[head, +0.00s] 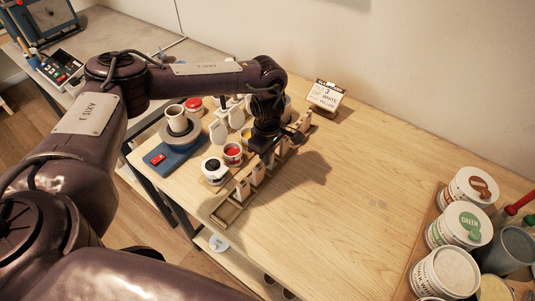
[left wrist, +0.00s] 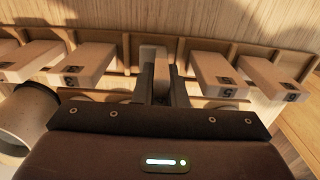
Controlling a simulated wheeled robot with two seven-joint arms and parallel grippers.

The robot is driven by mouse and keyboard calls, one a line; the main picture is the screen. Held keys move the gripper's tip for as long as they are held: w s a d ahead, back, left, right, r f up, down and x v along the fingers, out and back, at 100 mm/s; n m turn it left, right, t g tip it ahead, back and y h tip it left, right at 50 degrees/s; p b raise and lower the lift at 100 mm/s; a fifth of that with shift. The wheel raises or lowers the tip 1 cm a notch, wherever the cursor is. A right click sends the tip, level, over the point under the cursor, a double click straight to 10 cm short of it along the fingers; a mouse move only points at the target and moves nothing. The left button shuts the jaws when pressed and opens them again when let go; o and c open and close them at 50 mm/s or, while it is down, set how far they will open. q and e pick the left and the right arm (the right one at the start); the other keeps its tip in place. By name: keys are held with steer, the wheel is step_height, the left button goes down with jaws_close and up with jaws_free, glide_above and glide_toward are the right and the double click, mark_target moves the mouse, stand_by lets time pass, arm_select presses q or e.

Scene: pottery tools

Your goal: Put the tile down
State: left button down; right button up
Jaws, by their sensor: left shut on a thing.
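My left gripper (head: 282,141) is at the wooden rack (head: 228,211), over its middle to far part in the head view. In the left wrist view its two dark fingers (left wrist: 163,88) are close together, shut on a pale tile (left wrist: 153,54). The tile's far end is at the rack (left wrist: 112,55), in a gap between other tiles; I cannot tell whether it rests on it. My right gripper is not in view.
Left of the rack are a black-topped jar (head: 212,168), a red pot (head: 233,153) and a cup on a wheel (head: 176,117). A sign card (head: 326,95) stands behind. Large tubs (head: 460,224) stand at right. The table (head: 345,200) is clear between.

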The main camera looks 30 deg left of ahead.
arm_select(q)
steer(key=shift+f, duration=0.2)
steer(key=c, duration=1.5)
jaws_free()
steer(key=shift+r, duration=0.15)
steer(key=shift+r, duration=0.25)
step_height(320, 180, up, 5)
steer(key=shift+w+f+b, duration=0.1)
steer(key=shift+f+b, duration=0.1)
steer(key=shift+b, duration=0.7)
step_height(320, 180, up, 7)
steer(key=shift+r+p, duration=0.1)
steer(key=shift+p, duration=0.45)
